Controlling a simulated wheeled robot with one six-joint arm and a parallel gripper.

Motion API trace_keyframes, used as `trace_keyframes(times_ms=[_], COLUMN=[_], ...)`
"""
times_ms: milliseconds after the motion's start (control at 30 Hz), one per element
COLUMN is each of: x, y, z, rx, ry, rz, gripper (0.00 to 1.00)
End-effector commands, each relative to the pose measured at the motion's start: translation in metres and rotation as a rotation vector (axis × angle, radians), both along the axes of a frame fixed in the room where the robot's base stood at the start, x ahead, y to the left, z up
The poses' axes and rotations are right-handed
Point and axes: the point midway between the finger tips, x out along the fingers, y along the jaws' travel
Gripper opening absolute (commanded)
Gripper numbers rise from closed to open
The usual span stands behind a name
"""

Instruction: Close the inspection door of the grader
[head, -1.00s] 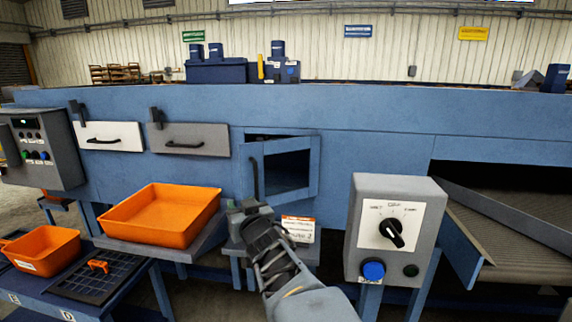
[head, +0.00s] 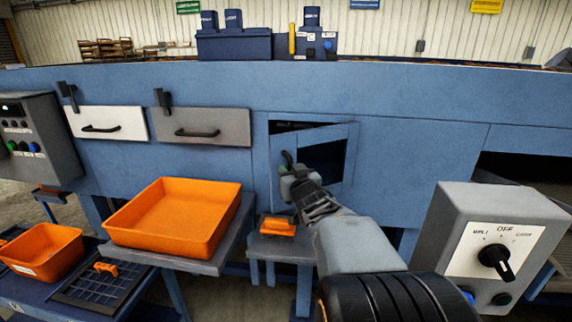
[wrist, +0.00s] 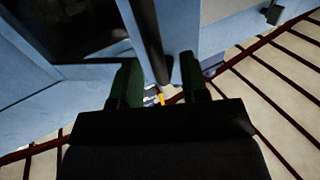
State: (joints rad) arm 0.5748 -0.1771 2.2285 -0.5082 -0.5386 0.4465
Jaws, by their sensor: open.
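The inspection door (head: 312,136) is a blue framed panel with a dark window, standing ajar in the middle of the blue grader (head: 420,150). A dark gap shows above its top edge. Its black upright handle (head: 287,158) is on the door's left side. My gripper (head: 289,174) is at the handle, covering its lower part. In the wrist view my gripper (wrist: 162,76) is open, with the dark handle bar (wrist: 148,38) running down between its two fingers. I cannot tell whether a finger touches it.
A grey control box (head: 490,245) with a dial stands close at the right of my arm. A large orange tray (head: 172,250) sits on a stand at left. A small orange item (head: 277,226) lies on a grey shelf (head: 295,248) below the door.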

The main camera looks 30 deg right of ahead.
Motion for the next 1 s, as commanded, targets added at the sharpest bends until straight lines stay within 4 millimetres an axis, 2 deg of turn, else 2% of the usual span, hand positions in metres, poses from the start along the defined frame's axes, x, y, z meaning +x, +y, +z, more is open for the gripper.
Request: trace_keyframes(times_ms=[300,600,1000], x=[0.005,0.004,0.004], y=[-0.014,-0.019,-0.018], z=[0.0,0.0,0.0], rx=[0.0,0.0,0.0], ry=[0.001,0.001,0.0], rz=[-0.014,-0.024,-0.021], gripper=[0.41,0.41,0.04])
